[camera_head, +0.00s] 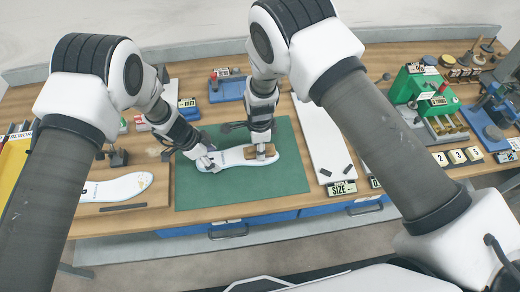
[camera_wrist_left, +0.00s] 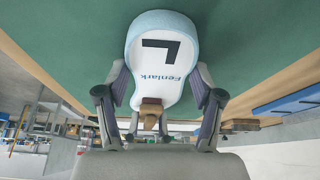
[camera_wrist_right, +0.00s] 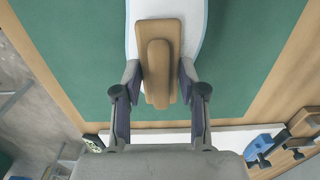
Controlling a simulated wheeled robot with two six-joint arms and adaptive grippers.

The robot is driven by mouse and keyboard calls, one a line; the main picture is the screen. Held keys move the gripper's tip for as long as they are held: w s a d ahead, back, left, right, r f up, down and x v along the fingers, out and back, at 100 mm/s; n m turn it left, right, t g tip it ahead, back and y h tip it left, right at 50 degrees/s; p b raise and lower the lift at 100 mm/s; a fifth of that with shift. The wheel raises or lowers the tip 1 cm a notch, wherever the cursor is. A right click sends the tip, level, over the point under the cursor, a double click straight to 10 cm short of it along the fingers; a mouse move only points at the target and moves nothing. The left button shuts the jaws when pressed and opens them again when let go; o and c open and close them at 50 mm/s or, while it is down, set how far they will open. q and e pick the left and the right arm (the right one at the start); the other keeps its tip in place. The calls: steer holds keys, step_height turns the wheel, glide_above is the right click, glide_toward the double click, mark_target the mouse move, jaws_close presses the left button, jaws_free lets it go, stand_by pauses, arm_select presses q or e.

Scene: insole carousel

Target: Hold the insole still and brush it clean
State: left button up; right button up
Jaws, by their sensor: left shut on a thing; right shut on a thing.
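A white insole with a pale blue edge (camera_head: 234,156) lies flat on the green mat (camera_head: 243,202). In the left wrist view the insole (camera_wrist_left: 163,60) shows a black "L" and the word "Fenlark". My left gripper (camera_head: 208,162) is shut on the insole's left end, one finger on each side in the left wrist view (camera_wrist_left: 158,80). My right gripper (camera_head: 262,152) is shut on a wooden brush (camera_head: 251,153) over the insole's right part.
Another white insole (camera_head: 117,187) lies on a board left of the mat. A green machine (camera_head: 420,85) and stamps are further right. The mat's front part is clear.

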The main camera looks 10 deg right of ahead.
steer(key=shift+w+d, duration=0.15)
steer(key=shift+w, duration=2.05)
step_height(320, 180, up, 7)
steer(key=shift+f, duration=0.1)
